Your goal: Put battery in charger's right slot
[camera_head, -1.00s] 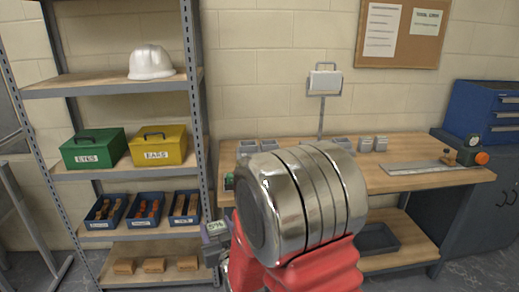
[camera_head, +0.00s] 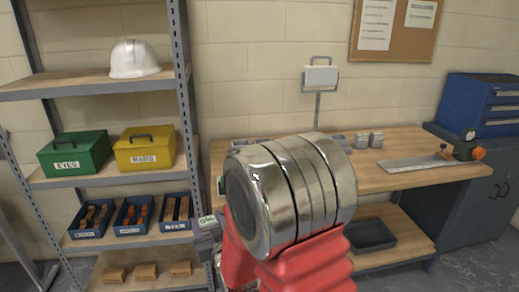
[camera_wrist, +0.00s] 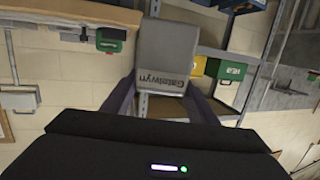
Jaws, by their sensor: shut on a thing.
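My gripper (camera_wrist: 163,88) is shut on a grey block, the battery (camera_wrist: 165,50), with the name "Gatewyn" on its face. One finger is on each side of it in the wrist view. In the head view, a small grey part with a light label (camera_head: 207,221), likely the battery, shows left of my arm, in front of the bench's left end. My arm hides much of the bench's left half. A small green and dark device sits at the bench end in the wrist view (camera_wrist: 110,39). I cannot tell whether it is the charger, and no slots can be made out.
The wooden workbench (camera_head: 400,150) has several grey containers (camera_head: 361,140) along its back. Left of it stands a shelf unit (camera_head: 60,86) with a green box (camera_head: 73,154), a yellow box (camera_head: 146,149), blue bins (camera_head: 134,215) and a white helmet (camera_head: 134,59). A grey tray (camera_head: 370,235) lies on the lower bench shelf.

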